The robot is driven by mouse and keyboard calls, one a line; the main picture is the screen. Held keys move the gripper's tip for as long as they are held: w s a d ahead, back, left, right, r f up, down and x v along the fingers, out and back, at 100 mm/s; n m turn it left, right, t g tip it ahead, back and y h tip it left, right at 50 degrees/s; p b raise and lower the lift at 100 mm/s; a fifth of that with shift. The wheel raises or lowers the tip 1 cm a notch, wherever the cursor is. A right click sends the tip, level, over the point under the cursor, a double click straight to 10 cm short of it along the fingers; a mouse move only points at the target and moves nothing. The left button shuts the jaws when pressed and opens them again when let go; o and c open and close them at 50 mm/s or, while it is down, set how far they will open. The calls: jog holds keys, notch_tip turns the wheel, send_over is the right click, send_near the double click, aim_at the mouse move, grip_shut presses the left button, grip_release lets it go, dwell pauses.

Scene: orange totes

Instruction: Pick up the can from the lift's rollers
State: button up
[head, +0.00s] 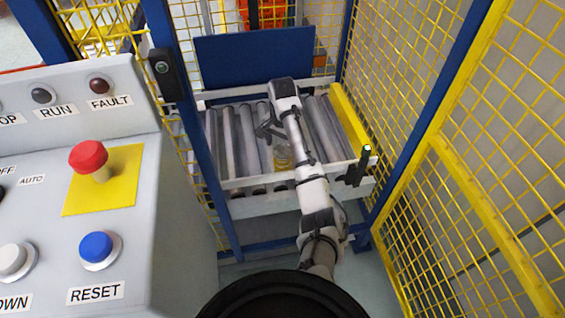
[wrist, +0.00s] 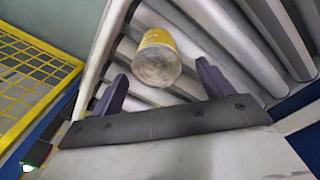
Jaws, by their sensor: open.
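The can shows just beyond the fingertips, roughly in line with the gap, with no contact visible. In the head view the can (head: 283,157) is a small yellowish shape near the front of the rollers (head: 240,135), beside my arm. My gripper (head: 268,131) is above the rollers, slightly left of and behind the can; my arm hides part of the rollers.
A pale front rail (head: 250,180) and a yellow side rail (head: 350,120) border the rollers. A blue panel (head: 255,58) stands behind. Yellow mesh fencing (head: 480,150) closes the right side. A grey control console (head: 130,200) with buttons stands left.

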aim_at(283, 157)
jog(key=f, duration=0.5)
jog(key=shift+s+f, duration=0.3)
jog(key=shift+f, duration=0.05)
jog(key=c, duration=1.2)
jog(key=shift+r, duration=0.1)
jog(key=shift+c, duration=0.4)
jog(key=shift+r, duration=0.1)
